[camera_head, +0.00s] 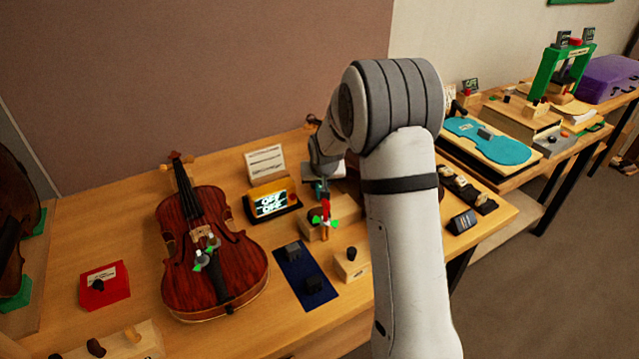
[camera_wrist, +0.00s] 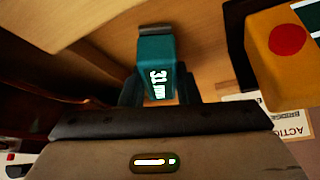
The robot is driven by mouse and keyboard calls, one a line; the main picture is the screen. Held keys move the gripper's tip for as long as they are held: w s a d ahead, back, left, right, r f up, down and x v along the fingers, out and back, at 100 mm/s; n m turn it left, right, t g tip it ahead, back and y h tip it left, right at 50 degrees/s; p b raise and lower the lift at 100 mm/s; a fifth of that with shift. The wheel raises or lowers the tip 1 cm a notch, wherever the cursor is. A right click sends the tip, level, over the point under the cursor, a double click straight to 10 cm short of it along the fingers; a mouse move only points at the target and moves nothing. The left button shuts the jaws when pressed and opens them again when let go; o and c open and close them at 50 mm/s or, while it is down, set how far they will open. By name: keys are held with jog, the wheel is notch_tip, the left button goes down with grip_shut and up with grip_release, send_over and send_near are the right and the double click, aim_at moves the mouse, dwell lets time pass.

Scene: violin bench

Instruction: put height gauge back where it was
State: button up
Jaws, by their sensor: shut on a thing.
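My gripper (camera_wrist: 158,98) is shut on a teal block marked "31 mm" (camera_wrist: 156,70), which I take to be the height gauge. The dark fingers flank it in the wrist view, and its far end has a dark grey tip. In the head view my gripper (camera_head: 319,183) is behind the small wooden block with red and green parts, to the right of the yellow display box. A bit of teal (camera_head: 320,190) shows there at the gripper. I cannot tell whether the gauge touches the bench.
A violin (camera_head: 181,270) lies on the bench (camera_head: 130,235) to the left. The yellow display box (camera_head: 268,201) is close to the gripper. A dark blue mat (camera_head: 290,273) holds dark blocks in front. A red box (camera_head: 104,284) sits far left. My arm hides part of the bench.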

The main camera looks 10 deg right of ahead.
jog(key=shift+f, duration=0.1)
jog(key=shift+f, duration=0.15)
jog(key=o, duration=1.1)
